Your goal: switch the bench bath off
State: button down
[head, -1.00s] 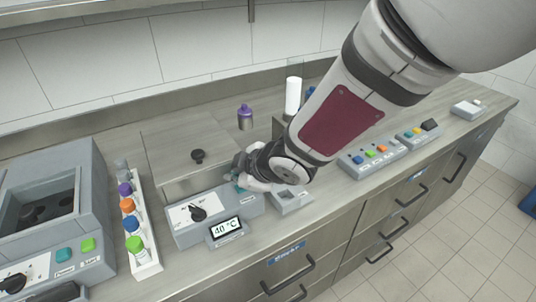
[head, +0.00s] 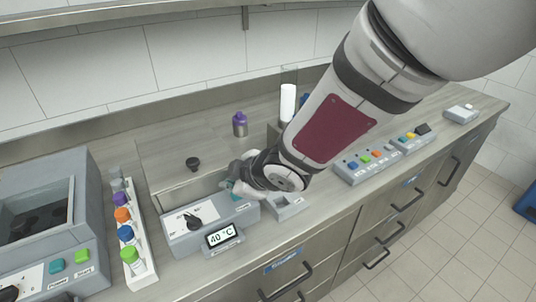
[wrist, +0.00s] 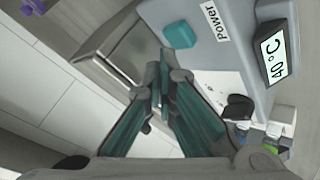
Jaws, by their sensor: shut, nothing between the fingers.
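The bench bath (head: 195,231) is a grey unit with a black dial (head: 193,221) and a display (head: 221,235) reading 40 °C. In the wrist view its teal button (wrist: 179,34) sits beside the label "Power" (wrist: 214,22), and the display (wrist: 274,52) is at the right. My gripper (wrist: 164,84) is shut and empty, its tips just short of the teal button in the picture; whether they touch it I cannot tell. In the head view my gripper (head: 236,187) is over the right end of the bath and partly hides the button.
A rack of coloured-cap tubes (head: 146,269) stands left of the bath, beside a larger grey machine (head: 69,262). A purple-capped bottle (head: 240,125) stands behind. A row of coloured buttons (head: 375,158) is at the right. A small grey box (head: 289,203) is close to my gripper.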

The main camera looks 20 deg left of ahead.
jog(key=shift+f, duration=0.15)
jog(key=shift+f+b, duration=0.35)
jog(key=shift+b, duration=0.3)
jog(key=shift+f+b, duration=0.2)
jog(key=shift+b, duration=0.1)
dwell(0.6)
jog(key=shift+r, duration=0.2)
jog(key=shift+r+p, duration=0.5)
jog(key=shift+p, duration=0.25)
notch_tip(320, 180, up, 6)
jog(key=p, duration=0.7)
dwell(0.4)
